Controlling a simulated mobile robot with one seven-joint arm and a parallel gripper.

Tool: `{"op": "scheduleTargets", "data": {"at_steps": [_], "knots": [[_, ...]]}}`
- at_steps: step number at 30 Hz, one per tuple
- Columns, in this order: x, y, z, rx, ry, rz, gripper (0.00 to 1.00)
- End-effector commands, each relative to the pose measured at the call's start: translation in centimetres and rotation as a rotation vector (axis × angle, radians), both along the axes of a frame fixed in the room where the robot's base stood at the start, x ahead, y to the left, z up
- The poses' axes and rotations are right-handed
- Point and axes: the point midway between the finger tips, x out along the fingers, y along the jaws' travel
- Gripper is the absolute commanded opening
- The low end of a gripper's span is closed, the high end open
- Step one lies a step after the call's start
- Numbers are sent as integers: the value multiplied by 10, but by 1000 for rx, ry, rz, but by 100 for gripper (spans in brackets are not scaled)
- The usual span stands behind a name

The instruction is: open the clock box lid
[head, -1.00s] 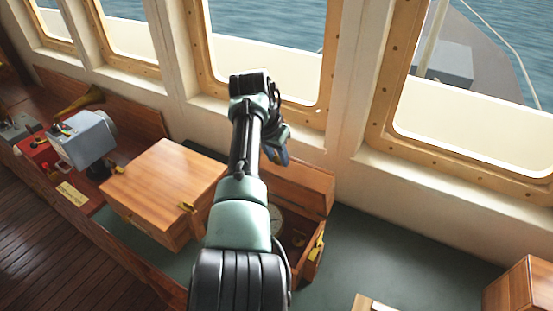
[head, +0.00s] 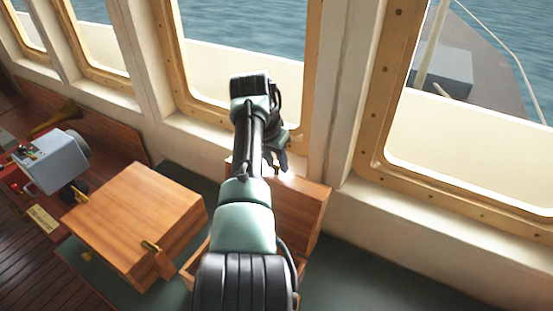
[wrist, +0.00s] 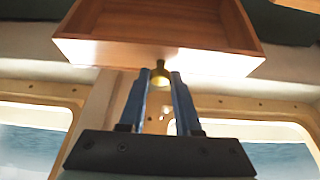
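The clock box (head: 190,268) is a wooden box mostly hidden behind my arm in the head view. Its lid (head: 300,210) stands raised at the back, near the window wall. In the wrist view the hollow side of a wooden lid (wrist: 160,28) fills the top. A brass catch (wrist: 160,76) on its edge shows between my fingertips. My gripper (wrist: 160,72) has its two blue fingers apart, with a gap visible between them; I cannot tell whether they touch the catch. In the head view my gripper (head: 278,160) is at the lid's upper edge, partly hidden.
A closed wooden box (head: 135,215) with a brass catch stands left of the clock box. A grey instrument (head: 55,160) and brass horn (head: 58,118) are further left. The window wall (head: 330,165) is close behind the lid. The green counter (head: 365,270) at right has clear room.

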Motion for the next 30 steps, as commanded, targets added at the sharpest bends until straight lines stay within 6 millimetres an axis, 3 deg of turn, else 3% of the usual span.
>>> {"op": "scheduleTargets", "data": {"at_steps": [17, 18, 22, 30], "knots": [[4, -1, 5, -4, -21, -1, 0], [4, -1, 5, -4, -21, -1, 35], [3, -1, 3, -3, -16, 0, 59], [2, 0, 1, -1, -9, 0, 61]]}}
